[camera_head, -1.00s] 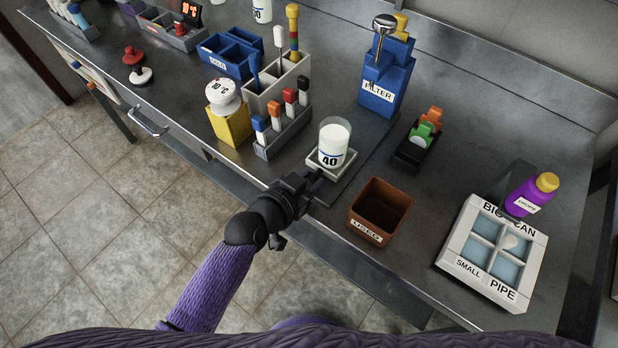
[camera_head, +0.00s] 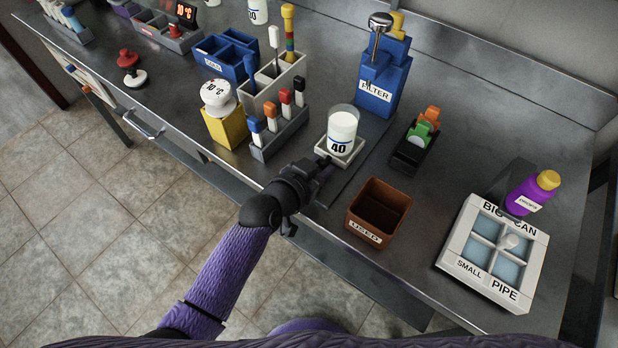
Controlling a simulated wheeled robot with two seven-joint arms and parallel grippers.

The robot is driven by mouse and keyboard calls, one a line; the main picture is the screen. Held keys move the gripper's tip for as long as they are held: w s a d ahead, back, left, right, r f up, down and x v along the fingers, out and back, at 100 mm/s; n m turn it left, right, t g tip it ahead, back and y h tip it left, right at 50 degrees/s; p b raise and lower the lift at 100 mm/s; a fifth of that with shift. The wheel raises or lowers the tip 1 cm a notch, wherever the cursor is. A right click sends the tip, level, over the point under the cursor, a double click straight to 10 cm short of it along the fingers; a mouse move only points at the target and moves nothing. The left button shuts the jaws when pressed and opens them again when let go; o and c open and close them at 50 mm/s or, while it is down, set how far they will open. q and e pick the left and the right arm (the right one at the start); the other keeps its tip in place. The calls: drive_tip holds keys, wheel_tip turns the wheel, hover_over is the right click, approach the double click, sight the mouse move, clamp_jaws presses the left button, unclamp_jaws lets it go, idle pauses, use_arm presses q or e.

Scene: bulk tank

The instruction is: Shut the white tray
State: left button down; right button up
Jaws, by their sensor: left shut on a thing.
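The white tray (camera_head: 349,160) is a small, shallow tray on the dark base plate in front of the blue filter unit (camera_head: 384,84). A clear cup marked 40 (camera_head: 342,132), with white contents, stands upright on it. A gap shows between the tray and the blue unit. My left gripper (camera_head: 323,172) is shut at the tray's near edge, low over the counter. Its fingers hide the part that they hold. My right gripper is not in view.
A brown USED bin (camera_head: 379,212) stands close to the right of my left gripper. A grey rack of colored sticks (camera_head: 280,132) is to its left. A black holder (camera_head: 411,150) and a white PIPE box (camera_head: 492,255) are further right.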

use_arm(q)
drive_tip(key=shift+w, duration=0.15)
drive_tip(key=shift+c, duration=2.1)
unclamp_jaws()
